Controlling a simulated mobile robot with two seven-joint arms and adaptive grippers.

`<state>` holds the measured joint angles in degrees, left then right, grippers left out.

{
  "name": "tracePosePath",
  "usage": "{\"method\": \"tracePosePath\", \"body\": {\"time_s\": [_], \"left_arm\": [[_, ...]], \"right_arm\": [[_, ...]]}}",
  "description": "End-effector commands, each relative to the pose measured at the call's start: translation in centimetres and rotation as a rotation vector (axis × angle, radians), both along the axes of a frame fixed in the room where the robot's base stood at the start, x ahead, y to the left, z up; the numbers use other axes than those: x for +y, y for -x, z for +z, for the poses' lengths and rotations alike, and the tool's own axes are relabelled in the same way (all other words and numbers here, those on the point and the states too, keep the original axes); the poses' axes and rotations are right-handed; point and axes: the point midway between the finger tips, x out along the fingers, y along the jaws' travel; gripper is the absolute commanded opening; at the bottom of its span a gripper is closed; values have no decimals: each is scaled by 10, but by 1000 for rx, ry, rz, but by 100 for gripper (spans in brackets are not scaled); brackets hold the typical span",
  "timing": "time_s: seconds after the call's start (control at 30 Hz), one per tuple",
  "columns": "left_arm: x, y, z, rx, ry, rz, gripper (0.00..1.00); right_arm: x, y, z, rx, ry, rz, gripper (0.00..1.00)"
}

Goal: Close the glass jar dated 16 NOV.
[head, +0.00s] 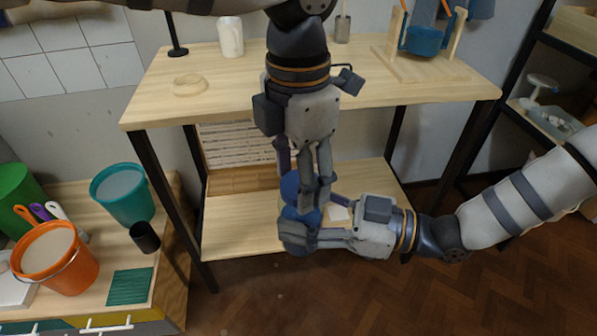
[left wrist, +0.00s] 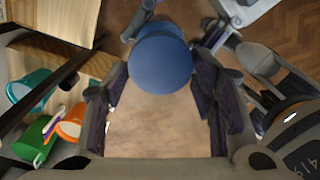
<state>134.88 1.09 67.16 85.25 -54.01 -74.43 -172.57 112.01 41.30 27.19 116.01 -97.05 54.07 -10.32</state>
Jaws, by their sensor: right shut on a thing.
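A blue round jar (head: 290,187) is in front of the work table, between my two grippers. In the left wrist view its round, flat blue top (left wrist: 160,60) faces the camera. No date can be read on it, and I cannot tell where a lid ends and the jar begins. My right gripper (head: 300,236) comes in from the right and is shut on the lower part of the jar. My left gripper (head: 308,190) points down from above, with its fingers apart on either side of the blue top. I cannot tell whether they touch it. The fingers hide part of the jar.
The wooden table (head: 400,95) carries a white jar (head: 230,37), a pale ring (head: 188,86) and a wooden rack (head: 440,68). A low shelf (head: 240,225) lies behind the grippers. An orange bucket (head: 55,275) and a teal bucket (head: 125,205) stand at left. Floor is clear at front right.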

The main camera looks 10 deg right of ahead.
Motion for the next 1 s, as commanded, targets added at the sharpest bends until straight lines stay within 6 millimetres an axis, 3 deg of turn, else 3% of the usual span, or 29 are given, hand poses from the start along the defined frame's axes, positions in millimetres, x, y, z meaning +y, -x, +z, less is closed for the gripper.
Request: {"method": "tracePosePath", "body": {"time_s": [0.33,0.67,1.0], "left_arm": [[0,0,2,0,1,2,68],[-1,0,42,0,2,3,68],[0,0,46,0,0,10,65]], "right_arm": [[0,0,2,-4,-5,0,0],[0,0,3,-5,-5,0,0],[0,0,2,-4,-5,0,0]]}}
